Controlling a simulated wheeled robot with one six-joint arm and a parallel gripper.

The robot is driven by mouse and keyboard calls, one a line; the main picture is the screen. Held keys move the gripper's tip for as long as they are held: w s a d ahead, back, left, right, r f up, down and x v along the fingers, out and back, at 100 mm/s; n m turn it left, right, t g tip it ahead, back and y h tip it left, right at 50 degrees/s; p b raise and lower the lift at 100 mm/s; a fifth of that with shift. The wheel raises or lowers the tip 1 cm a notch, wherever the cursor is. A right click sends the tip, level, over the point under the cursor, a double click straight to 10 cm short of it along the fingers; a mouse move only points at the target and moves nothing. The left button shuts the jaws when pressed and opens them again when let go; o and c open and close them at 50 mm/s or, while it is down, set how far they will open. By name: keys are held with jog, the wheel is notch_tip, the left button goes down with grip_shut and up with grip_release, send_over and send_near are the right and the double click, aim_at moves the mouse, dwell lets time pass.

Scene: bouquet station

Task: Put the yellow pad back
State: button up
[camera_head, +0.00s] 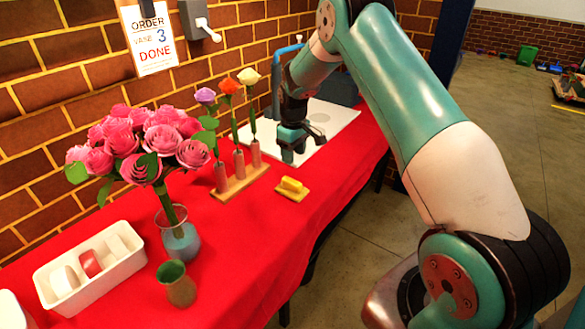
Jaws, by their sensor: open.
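The yellow pad (291,184) sits on a small wooden block (297,196) on the red table, near its front edge. My gripper (290,157) hangs above and behind the pad, pointing down, apart from it. Its jaws are open and I see nothing between them. A white tray (48,268) at the left front holds a white piece (63,281), a red piece (90,263) and another pale piece (117,247).
A glass vase (181,242) of pink roses and a small olive vase (175,287) stand right of the tray. A wooden rack (240,184) holds three single flowers. A white board (345,122) lies behind my gripper. Red cloth is clear around the pad's block.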

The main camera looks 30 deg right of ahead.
jog(key=s+a+r+n+y, duration=0.1)
jog(key=s+a+r, duration=0.5)
jog(key=a+r, duration=0.2)
jog(key=s+a+r+y, duration=0.1)
jog(key=s+a+r, duration=0.4)
jog(key=a+r, duration=0.35)
jog(key=s+a+r, duration=0.1)
jog(key=s+a, duration=0.2)
jog(key=s, duration=0.5)
jog(key=s+a+r+n+y, duration=0.1)
jog(key=s+a+r, duration=0.1)
jog(key=s, duration=0.6)
jog(key=s+a+r+n+y, duration=0.1)
jog(key=s+a+r, duration=0.1)
jog(key=s+a, duration=0.3)
jog(key=s, duration=0.3)
jog(key=shift+s+r, duration=0.2)
jog(key=shift+s, duration=0.2)
